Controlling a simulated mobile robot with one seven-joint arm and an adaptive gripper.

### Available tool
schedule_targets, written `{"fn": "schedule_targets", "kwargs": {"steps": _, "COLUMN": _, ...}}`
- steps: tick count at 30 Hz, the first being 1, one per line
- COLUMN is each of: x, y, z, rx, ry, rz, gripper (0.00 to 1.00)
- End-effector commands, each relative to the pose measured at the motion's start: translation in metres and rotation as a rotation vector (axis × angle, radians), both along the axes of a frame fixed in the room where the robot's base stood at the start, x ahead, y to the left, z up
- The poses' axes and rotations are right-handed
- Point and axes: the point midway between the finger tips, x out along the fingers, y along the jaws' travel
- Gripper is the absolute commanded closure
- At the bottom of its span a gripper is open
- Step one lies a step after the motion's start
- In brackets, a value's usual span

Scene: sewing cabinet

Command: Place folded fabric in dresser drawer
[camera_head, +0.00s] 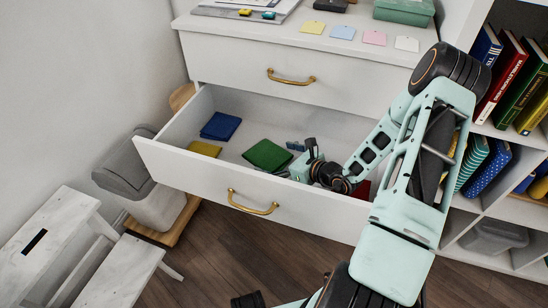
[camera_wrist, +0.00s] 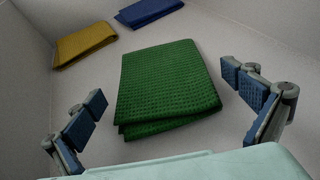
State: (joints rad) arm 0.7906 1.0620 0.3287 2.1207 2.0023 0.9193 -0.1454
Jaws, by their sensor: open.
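The white dresser's drawer (camera_head: 200,172) is pulled open, with a brass handle on its front. Inside it lie a blue folded fabric (camera_head: 220,126) at the back left, a yellow folded fabric (camera_head: 204,149) at the left, and a green folded fabric (camera_head: 267,156) in the middle. A bit of red (camera_head: 361,190) shows at the drawer's right, partly hidden by my arm. My gripper (camera_head: 299,158) is inside the drawer, right of the green fabric. In the wrist view the green fabric (camera_wrist: 168,88) lies flat between my spread fingers, touching neither visibly.
The drawer above, with a brass handle (camera_head: 291,77), is shut. The dresser top holds coloured cards (camera_head: 374,38) and a green box (camera_head: 404,10). A bookshelf (camera_head: 468,205) stands close at the right. A white stool (camera_head: 48,240) and a grey-lidded bin (camera_head: 137,165) stand at the left.

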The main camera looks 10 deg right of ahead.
Motion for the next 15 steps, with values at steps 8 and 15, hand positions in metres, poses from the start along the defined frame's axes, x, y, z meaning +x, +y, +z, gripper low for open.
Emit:
{"fn": "schedule_targets", "kwargs": {"steps": 8, "x": -0.029, "y": -0.021, "z": 0.019, "rx": -0.002, "ry": 0.0, "rz": -0.003, "gripper": 0.0}}
{"fn": "schedule_targets", "kwargs": {"steps": 15, "x": -0.054, "y": -0.036, "z": 0.03, "rx": -0.001, "ry": 0.001, "rz": -0.001, "gripper": 0.0}}
